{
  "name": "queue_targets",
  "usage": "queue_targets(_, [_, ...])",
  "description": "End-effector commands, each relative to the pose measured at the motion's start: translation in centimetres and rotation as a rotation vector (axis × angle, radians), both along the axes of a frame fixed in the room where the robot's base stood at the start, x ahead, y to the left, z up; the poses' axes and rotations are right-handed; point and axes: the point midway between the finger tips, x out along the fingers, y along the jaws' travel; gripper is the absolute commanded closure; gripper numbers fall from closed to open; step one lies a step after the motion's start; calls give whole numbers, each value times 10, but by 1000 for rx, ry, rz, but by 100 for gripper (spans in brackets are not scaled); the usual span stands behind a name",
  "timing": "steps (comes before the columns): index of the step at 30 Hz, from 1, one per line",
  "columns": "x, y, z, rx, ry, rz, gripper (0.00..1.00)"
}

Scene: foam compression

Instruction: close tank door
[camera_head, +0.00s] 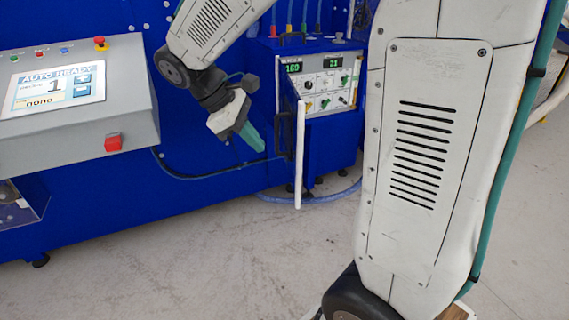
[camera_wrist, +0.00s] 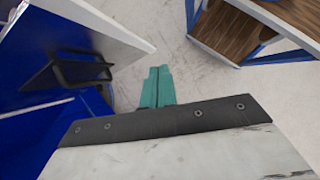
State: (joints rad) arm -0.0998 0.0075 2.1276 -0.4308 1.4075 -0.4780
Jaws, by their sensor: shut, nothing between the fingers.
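The tank door (camera_head: 300,160) stands open at the front of the blue cabinet (camera_head: 330,140). It is seen nearly edge-on, as a white upright strip with a dark handle (camera_head: 285,130) on its left side. In the wrist view the door's white edge (camera_wrist: 90,18) and the black handle (camera_wrist: 82,70) show at the left. My gripper (camera_head: 257,143) is shut and empty, its teal fingers pointing down and right, just left of the handle in the picture. The fingers (camera_wrist: 157,85) show together in the wrist view, apart from the handle. The tank interior is hidden.
A control panel (camera_head: 68,85) with a screen and a red button stands at the left on the blue machine. A blue hose (camera_head: 325,198) lies on the floor by the cabinet. A wooden-topped table (camera_wrist: 235,30) shows at the wrist view's upper right. The grey floor in front is clear.

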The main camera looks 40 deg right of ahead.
Motion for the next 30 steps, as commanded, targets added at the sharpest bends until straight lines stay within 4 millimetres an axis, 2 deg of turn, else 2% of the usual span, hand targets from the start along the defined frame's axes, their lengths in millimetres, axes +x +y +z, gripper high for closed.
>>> queue_targets(1, [17, 0, -10, -22, 55, 49, 100])
queue_targets(4, [41, -2, -25, -59, 138, 131, 100])
queue_targets(7, [58, -3, -36, -83, 199, 189, 100])
queue_targets(11, [69, -4, -44, -100, 239, 227, 100])
queue_targets(17, [64, -15, -58, -104, 251, 234, 100])
queue_targets(27, [37, -58, -109, -102, 251, 232, 100])
queue_targets(30, [29, -71, -116, -102, 246, 230, 100])
